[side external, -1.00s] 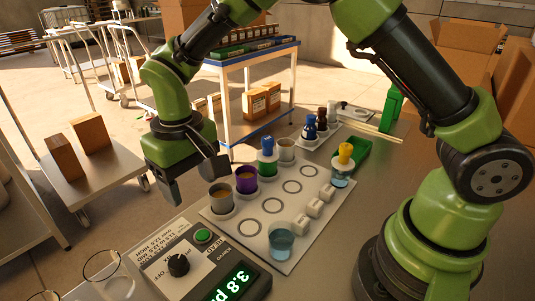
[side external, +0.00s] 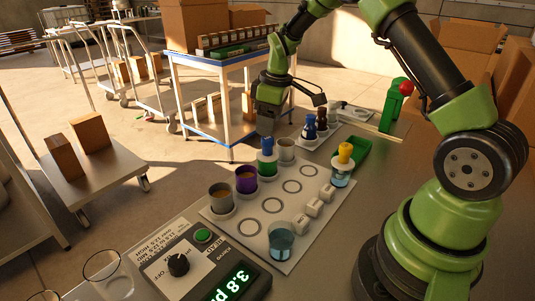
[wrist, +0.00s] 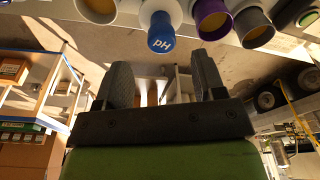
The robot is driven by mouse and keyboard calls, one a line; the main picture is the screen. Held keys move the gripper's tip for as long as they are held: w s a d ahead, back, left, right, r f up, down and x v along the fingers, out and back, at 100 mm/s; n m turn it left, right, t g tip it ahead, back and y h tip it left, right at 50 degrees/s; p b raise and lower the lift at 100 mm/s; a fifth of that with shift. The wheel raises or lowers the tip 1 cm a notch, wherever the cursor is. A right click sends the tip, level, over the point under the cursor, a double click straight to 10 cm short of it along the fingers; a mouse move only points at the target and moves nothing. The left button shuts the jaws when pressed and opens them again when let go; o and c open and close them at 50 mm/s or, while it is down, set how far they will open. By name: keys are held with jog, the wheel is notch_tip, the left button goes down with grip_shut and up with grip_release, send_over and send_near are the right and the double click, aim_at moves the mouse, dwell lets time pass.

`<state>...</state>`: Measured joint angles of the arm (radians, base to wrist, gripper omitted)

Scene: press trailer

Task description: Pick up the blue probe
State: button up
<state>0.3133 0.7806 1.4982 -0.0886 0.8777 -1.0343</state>
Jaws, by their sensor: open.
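The blue probe (side external: 267,146) stands upright in a cup with green contents (side external: 267,166) on the white board. In the wrist view its blue top marked "pH" (wrist: 161,38) shows at the upper middle, just beyond the fingertips. My gripper (side external: 290,112) is open and empty, above and behind the row of cups, near the blue-edged cart. Its two dark fingers (wrist: 163,68) are spread apart in the wrist view, with nothing between them. They appear apart from the probe.
Dark bottles (side external: 311,127) stand in a white holder behind. A yellow-topped probe (side external: 345,150) stands at right. A meter (side external: 205,265) sits in front. Empty ringed spots (side external: 272,205) lie on the board.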

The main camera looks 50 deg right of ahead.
aim_at(267, 141)
jog(key=f, duration=0.6)
jog(key=shift+w+a, duration=0.1)
jog(key=shift+a, duration=0.1)
jog(key=shift+c, duration=0.4)
jog(key=c, duration=1)
jog(key=shift+r, duration=0.15)
